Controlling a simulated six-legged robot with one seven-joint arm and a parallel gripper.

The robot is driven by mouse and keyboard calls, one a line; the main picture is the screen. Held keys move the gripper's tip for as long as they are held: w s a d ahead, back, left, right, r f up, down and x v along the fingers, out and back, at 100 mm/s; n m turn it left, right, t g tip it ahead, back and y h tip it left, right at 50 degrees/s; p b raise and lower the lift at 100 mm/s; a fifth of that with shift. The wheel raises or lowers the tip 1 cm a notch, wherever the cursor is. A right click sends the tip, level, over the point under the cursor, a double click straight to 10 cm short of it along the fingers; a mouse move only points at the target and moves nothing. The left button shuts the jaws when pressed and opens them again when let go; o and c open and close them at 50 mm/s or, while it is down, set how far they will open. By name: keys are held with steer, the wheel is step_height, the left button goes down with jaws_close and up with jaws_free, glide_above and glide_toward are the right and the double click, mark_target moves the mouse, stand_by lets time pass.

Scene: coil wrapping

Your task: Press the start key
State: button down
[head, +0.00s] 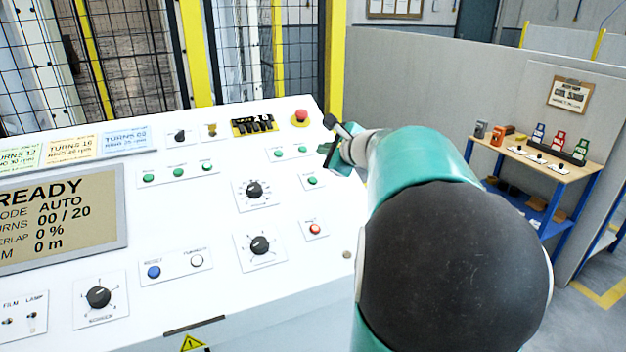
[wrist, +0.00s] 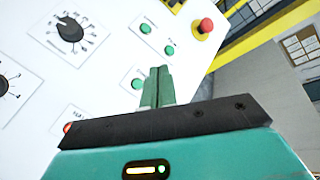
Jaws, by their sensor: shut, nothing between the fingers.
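The white control panel (head: 220,215) carries several green keys; their labels are too small to read, so I cannot tell for sure which is the start key. A single green key (head: 312,181) sits above a red-lit key (head: 315,229). The green key also shows in the wrist view (wrist: 137,84), just left of my fingers. My gripper (head: 327,153) is shut and empty, its green fingertips over the panel's right part, up from that key. In the wrist view the closed fingertips (wrist: 159,70) appear beside the key, below a pair of green keys (wrist: 157,39). Contact is not visible.
A red mushroom button (head: 300,117) stands at the panel's back right corner. Black rotary knobs (head: 254,189) sit to the left. The display (head: 60,217) reads READY, AUTO, 00 / 20. A yellow-framed mesh fence stands behind; a wooden bench (head: 540,165) is at right.

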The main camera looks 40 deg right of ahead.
mark_target(313, 180)
steer(key=shift+w+d+f, duration=0.15)
steer(key=shift+w+f, duration=0.45)
steer(key=shift+f, duration=0.75)
steer(key=shift+w+d+f, duration=0.2)
steer(key=shift+w+f, duration=0.4)
steer(key=shift+f, duration=0.8)
steer(key=shift+w+d+f, duration=0.15)
steer(key=shift+w+f, duration=0.45)
steer(key=shift+f, duration=0.75)
steer(key=shift+w+f, duration=0.15)
steer(key=shift+f, duration=0.2)
